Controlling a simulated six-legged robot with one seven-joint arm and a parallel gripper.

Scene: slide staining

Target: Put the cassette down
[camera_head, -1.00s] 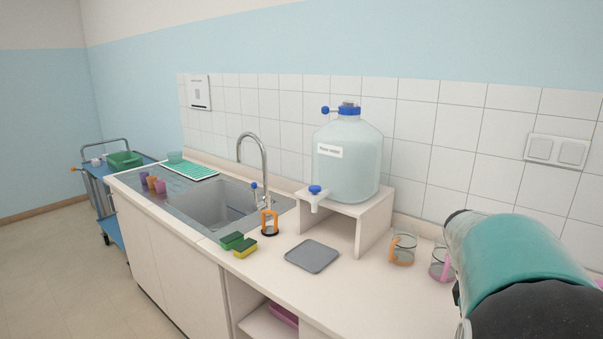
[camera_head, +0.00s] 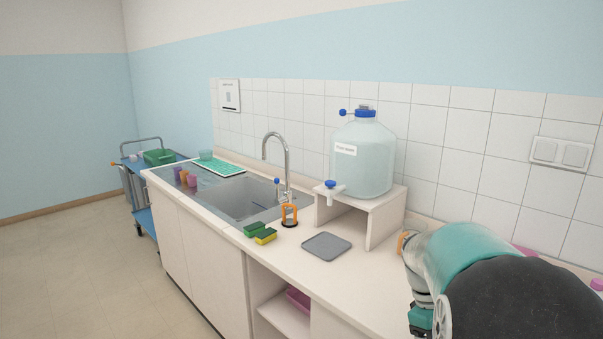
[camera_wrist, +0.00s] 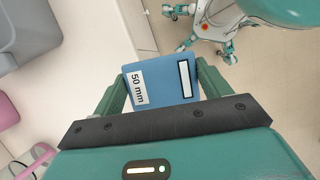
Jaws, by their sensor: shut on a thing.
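In the wrist view a blue cassette (camera_wrist: 162,84) with a white "50 mm" label and a white strip sits between the two green fingers of my gripper (camera_wrist: 162,88). My gripper is shut on it. The cassette is seen over the counter's front edge and the floor, so its height above them is hard to tell. In the head view my arm fills the lower right corner. The fingers and the cassette are hidden there.
A grey mat (camera_head: 327,246) lies on the counter before the stand (camera_head: 384,212) with a large water bottle (camera_head: 364,157). Sponges (camera_head: 260,233) and an orange-framed holder (camera_head: 289,216) are left of it, by the sink (camera_head: 240,200). A mug (camera_head: 405,243) is partly hidden by my arm.

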